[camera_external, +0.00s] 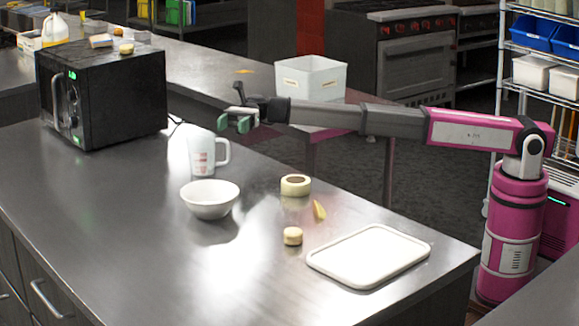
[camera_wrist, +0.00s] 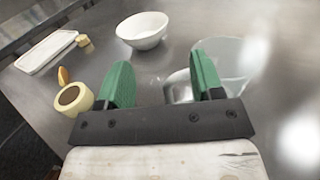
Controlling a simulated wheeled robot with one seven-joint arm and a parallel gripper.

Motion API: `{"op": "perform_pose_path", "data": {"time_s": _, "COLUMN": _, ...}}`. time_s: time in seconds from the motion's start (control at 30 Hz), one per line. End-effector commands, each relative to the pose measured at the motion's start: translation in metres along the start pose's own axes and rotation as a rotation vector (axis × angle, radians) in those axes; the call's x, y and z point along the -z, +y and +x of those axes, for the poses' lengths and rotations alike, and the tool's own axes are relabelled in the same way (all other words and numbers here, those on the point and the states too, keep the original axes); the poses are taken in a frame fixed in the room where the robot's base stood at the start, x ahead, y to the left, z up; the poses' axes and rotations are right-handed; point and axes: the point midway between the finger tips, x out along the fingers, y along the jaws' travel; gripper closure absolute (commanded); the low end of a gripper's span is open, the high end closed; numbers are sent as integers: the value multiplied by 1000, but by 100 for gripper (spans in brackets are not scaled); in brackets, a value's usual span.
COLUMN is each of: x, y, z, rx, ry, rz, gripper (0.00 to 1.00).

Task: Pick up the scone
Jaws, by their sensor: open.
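The scone (camera_external: 292,236) looks like a small round beige piece and sits on the metal counter, between the white bowl and the white tray. In the wrist view the scone (camera_wrist: 85,41) is small, at the upper left beside the tray. My gripper (camera_external: 233,123) is in the air above the counter, behind and to the left of the scone, well apart from it. In the wrist view its green fingers (camera_wrist: 163,80) are spread with nothing held between them. A similar small round piece (camera_external: 126,49) lies on top of the microwave.
A clear measuring cup (camera_external: 202,155) stands below my gripper, partly behind a finger in the wrist view. A white bowl (camera_external: 210,200), a tape roll (camera_external: 296,185), a yellow wedge (camera_external: 320,210) and a white tray (camera_external: 368,256) surround the scone. The microwave (camera_external: 102,100) stands left. The counter's front is clear.

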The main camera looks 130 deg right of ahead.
Motion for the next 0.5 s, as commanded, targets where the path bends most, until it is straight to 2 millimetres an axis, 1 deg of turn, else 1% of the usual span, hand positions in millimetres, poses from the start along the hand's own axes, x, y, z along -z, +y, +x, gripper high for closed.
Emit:
{"op": "perform_pose_path", "data": {"time_s": 0.03, "x": 0, "y": 0, "z": 0, "rx": 0, "ry": 0, "rz": 0, "gripper": 23}}
{"op": "perform_pose_path", "data": {"time_s": 0.07, "x": 0, "y": 0, "z": 0, "rx": 0, "ry": 0, "rz": 0, "gripper": 13}}
{"op": "perform_pose_path", "data": {"time_s": 0.37, "x": -1, "y": 0, "z": 0, "rx": 0, "ry": 0, "rz": 0, "gripper": 13}}
{"op": "perform_pose_path", "data": {"time_s": 0.47, "x": -8, "y": 0, "z": 0, "rx": 0, "ry": -1, "rz": -1, "gripper": 13}}
{"op": "perform_pose_path", "data": {"time_s": 0.5, "x": -14, "y": 0, "z": 0, "rx": 0, "ry": -1, "rz": -1, "gripper": 13}}
